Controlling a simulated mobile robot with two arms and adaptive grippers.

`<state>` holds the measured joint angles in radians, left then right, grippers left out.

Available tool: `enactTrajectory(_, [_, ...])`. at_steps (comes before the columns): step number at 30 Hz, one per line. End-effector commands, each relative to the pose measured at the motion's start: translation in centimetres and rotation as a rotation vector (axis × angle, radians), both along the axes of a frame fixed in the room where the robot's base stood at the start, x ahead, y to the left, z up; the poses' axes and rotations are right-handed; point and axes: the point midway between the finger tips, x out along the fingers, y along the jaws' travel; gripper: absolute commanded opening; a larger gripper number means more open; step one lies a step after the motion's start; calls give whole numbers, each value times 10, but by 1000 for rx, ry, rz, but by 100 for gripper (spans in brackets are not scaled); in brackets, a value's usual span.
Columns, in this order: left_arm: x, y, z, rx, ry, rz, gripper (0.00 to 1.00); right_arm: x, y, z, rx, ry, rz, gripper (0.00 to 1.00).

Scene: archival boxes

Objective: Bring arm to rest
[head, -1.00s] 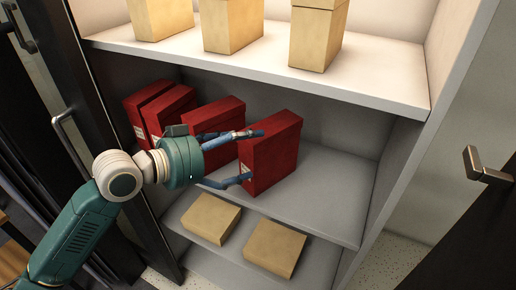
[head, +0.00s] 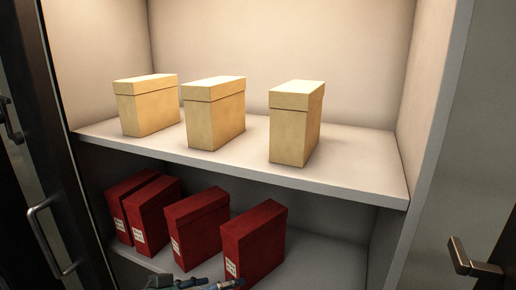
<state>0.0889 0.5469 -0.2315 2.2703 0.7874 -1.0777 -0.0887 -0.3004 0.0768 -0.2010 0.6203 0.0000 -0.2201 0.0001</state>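My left gripper (head: 208,284) shows only in part at the bottom edge of the head view, in front of the red boxes. Its blue finger parts lie just below the rightmost red box (head: 254,243), and most of the gripper is cut off by the frame. Whether it touches that box cannot be told. More red boxes (head: 197,228) stand upright to the left on the same lower shelf (head: 305,262), with white labels on their fronts. My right gripper is not in view.
Three cream boxes (head: 296,124) stand upright on the upper shelf (head: 355,175). An open door with a handle (head: 50,236) is at the left, and another handle (head: 472,262) is at the right. The lower shelf is clear right of the red boxes.

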Motion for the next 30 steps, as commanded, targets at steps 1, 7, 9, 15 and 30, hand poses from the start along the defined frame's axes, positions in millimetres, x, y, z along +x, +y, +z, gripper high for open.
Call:
enactTrajectory(1, [-19, 2, -30, 22, 64, 37, 89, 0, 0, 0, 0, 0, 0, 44])
enactTrajectory(7, [-94, 38, -121, 163, 297, 223, 89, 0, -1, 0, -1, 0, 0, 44])
enactTrajectory(9, [-120, 52, -142, 205, 370, 286, 89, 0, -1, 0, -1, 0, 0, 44])
enactTrajectory(15, [-186, 87, -178, 306, 540, 428, 89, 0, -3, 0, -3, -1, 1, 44])
enactTrajectory(30, [-221, 107, -298, 393, 698, 513, 89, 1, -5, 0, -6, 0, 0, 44])
